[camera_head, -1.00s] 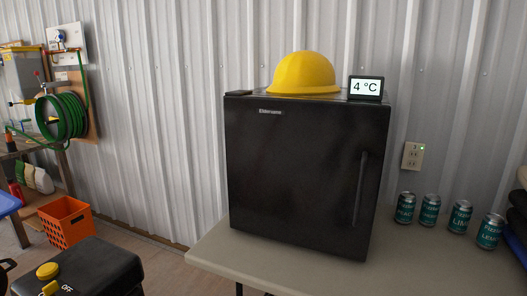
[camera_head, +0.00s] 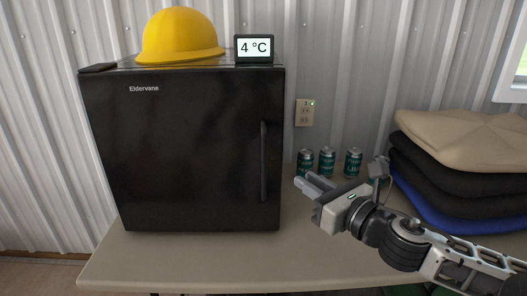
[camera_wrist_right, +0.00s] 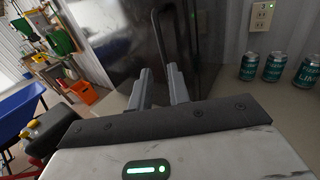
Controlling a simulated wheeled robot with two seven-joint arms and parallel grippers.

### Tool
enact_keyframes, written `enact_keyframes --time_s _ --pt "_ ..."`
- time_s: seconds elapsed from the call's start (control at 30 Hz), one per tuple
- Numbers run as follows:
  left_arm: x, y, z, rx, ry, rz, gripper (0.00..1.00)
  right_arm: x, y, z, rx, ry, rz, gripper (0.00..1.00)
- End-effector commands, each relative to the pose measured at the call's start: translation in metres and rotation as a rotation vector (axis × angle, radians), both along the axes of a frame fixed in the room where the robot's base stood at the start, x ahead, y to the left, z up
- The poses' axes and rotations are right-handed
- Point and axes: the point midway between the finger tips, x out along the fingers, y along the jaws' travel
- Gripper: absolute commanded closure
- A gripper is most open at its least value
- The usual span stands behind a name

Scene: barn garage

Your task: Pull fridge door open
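The black fridge (camera_head: 185,150) stands on the table, its door shut. Its vertical bar handle (camera_head: 264,160) is near the door's right edge. In the right wrist view the fridge (camera_wrist_right: 130,45) is ahead, and the handle (camera_wrist_right: 160,45) shows just beyond the two fingers (camera_wrist_right: 159,86). The fingers are spread with a gap between them and nothing in it. My left gripper is in neither view.
A yellow hard hat (camera_head: 180,36) and a temperature display (camera_head: 254,48) sit on the fridge. Several cans (camera_head: 327,161) stand right of it, behind my right gripper. Folded cloths (camera_head: 455,165) are stacked at the right. The table's front left (camera_head: 150,250) is clear.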

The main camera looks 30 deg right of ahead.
Motion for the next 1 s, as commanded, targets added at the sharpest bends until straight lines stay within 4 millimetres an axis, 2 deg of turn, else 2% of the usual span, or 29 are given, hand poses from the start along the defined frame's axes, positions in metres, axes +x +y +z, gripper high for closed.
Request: enact_keyframes --time_s 0.43,1.0 --pt "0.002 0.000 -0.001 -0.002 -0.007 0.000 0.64 0.052 0.001 0.003 -0.017 -0.008 0.000 0.82" --pt "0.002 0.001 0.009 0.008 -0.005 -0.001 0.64 0.128 0.004 0.004 -0.009 -0.005 -0.003 0.82"
